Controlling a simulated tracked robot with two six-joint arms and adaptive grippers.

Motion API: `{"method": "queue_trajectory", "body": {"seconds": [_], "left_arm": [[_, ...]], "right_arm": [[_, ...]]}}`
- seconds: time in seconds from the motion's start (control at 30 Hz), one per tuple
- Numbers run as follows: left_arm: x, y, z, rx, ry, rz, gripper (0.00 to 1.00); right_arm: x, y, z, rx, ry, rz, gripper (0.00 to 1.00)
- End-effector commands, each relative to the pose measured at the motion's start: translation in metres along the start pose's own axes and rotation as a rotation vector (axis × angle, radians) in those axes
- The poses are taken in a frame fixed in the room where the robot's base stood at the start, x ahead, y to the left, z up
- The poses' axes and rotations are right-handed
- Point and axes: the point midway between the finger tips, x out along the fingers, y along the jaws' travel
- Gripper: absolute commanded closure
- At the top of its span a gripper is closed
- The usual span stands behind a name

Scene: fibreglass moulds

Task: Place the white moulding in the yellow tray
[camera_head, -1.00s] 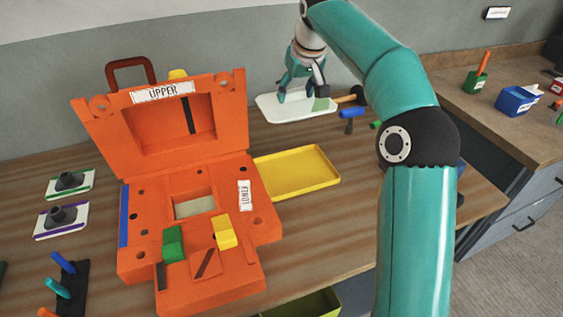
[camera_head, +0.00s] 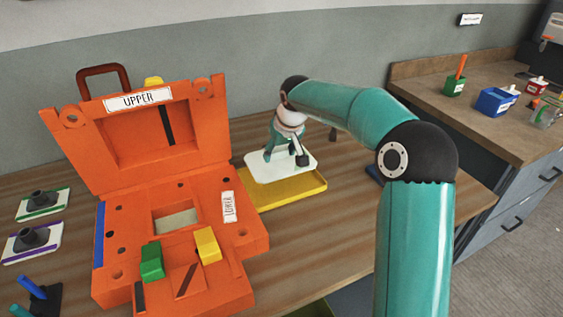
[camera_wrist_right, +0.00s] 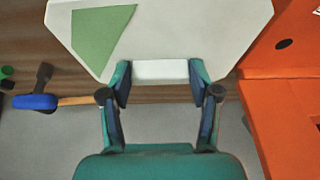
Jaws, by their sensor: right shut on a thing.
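The white moulding (camera_head: 264,174) is a flat pale plate at the middle of the head view. It also fills the top of the wrist view (camera_wrist_right: 170,30), with a green patch on it. My right gripper (camera_head: 283,159) is shut on its raised white block, seen between the fingers in the wrist view (camera_wrist_right: 160,72). The yellow tray (camera_head: 302,189) lies on the bench under the moulding, its front and right parts showing. The moulding covers the tray's back part; I cannot tell whether they touch. My left gripper is not in view.
The open orange mould (camera_head: 245,215) stands close left of the tray, its upper half (camera_head: 95,160) raised. A blue-ended hammer (camera_wrist_right: 38,102) lies at the left in the wrist view. The bench right of the tray is mostly clear.

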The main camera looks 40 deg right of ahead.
Motion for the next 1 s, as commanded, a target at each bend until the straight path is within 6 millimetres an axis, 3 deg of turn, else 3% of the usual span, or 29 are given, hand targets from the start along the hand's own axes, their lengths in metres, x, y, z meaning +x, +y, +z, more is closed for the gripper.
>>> {"method": "queue_trajectory", "body": {"seconds": [0.2,0.57,0.6,0.7,0.77,1.0], "left_arm": [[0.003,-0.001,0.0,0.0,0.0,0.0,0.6],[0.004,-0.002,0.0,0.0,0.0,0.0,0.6],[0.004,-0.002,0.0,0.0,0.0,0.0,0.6],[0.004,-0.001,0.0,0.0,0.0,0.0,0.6],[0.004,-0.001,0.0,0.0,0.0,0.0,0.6],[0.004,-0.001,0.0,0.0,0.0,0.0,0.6]], "right_arm": [[0.028,0.0,0.013,0.001,-0.003,0.0,0.81],[0.033,0.0,0.014,0.0,0.0,0.0,0.81],[0.033,0.0,0.015,0.0,-0.001,-0.001,0.36],[0.033,0.0,0.014,0.0,-0.001,-0.001,0.2],[0.033,0.0,0.014,0.0,-0.002,0.0,0.13],[0.032,0.0,0.014,0.0,-0.002,0.0,0.13]]}}
